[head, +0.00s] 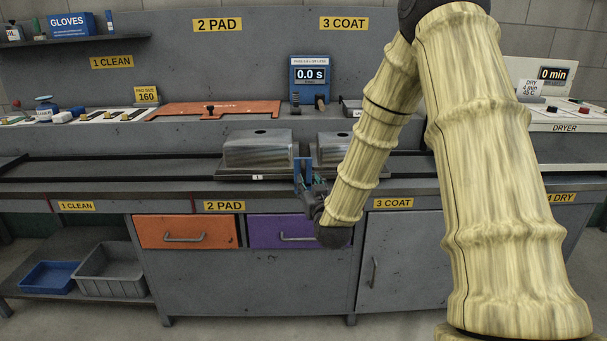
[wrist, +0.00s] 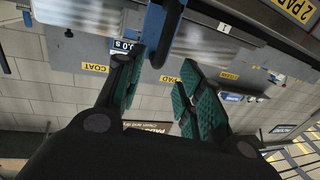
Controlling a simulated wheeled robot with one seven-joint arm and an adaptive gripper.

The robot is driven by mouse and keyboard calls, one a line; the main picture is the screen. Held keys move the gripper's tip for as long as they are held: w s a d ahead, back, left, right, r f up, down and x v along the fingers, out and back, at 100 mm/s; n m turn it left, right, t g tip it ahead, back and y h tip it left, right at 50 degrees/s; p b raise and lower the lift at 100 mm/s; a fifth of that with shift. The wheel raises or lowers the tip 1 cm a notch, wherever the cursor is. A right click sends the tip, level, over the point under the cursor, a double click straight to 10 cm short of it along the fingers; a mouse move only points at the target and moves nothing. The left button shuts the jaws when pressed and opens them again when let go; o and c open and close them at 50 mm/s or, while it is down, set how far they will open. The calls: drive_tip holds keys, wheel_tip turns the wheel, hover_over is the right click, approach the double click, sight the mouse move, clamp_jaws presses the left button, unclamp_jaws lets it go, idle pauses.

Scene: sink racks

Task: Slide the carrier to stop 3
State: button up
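The carrier (head: 232,170) is a dark flat plate on the long rail, bearing two grey metal blocks (head: 258,150), (head: 335,143) and a small tag marked 1. My gripper (head: 307,184) is at this handle. In the wrist view my gripper (wrist: 158,66) is open, its green pads apart, with the blue handle (wrist: 162,28) reaching between the fingertips. I cannot tell whether a pad touches it.
The rail (head: 110,171) runs clear to the left. An orange plate (head: 215,110) and a blue timer (head: 310,80) reading 0.0 s are behind it. The dryer (head: 565,115) is at right. Orange (head: 185,231) and purple (head: 265,231) drawers sit below the bench edge.

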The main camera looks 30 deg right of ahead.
sight(304, 174)
drive_tip(key=x, duration=0.8)
drive_tip(key=shift+w+d+f, duration=0.1)
drive_tip(key=shift+w, duration=0.05)
clamp_jaws()
